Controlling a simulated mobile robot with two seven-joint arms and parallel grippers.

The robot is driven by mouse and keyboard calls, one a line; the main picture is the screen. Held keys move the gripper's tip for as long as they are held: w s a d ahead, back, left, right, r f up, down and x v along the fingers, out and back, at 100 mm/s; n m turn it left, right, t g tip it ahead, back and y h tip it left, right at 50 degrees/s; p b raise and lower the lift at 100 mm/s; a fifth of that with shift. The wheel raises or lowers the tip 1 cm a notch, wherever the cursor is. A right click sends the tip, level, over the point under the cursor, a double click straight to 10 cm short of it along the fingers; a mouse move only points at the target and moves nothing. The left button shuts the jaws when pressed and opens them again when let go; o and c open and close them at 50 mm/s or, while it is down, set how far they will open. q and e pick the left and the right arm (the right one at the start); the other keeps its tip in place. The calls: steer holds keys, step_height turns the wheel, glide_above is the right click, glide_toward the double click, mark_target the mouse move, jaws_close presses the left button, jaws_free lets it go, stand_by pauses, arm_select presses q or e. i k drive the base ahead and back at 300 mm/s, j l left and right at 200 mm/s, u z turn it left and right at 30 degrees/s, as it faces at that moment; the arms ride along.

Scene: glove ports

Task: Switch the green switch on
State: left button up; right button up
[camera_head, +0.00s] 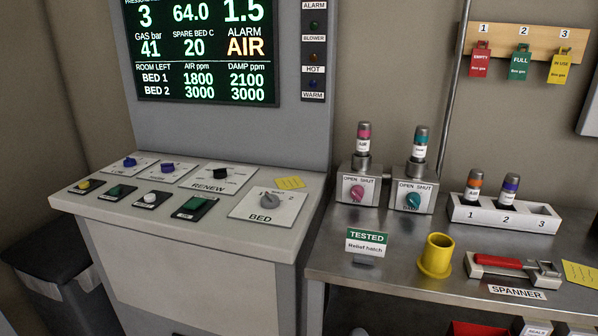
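Two green switches sit in black plates along the front of the grey console's sloped top in the head view. The smaller green switch (117,192) lies between a yellow one (87,185) and a white one (151,199). The larger green switch (194,206) is further right, below the RENEW label. I cannot tell whether either is on or off. Neither of my grippers is in view, and nothing covers the switches.
Behind them are a blue knob (129,162), a purple knob (168,168), a black RENEW knob (220,173) and a grey BED knob (269,201). A screen (200,50) rises behind. A steel bench (400,271) with valves, a yellow cup (436,256) and a spanner stands right.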

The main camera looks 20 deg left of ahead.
mark_target(196, 203)
steer(key=j+u, duration=0.2)
steer(key=u, duration=1)
steer(key=k+j, duration=0.05)
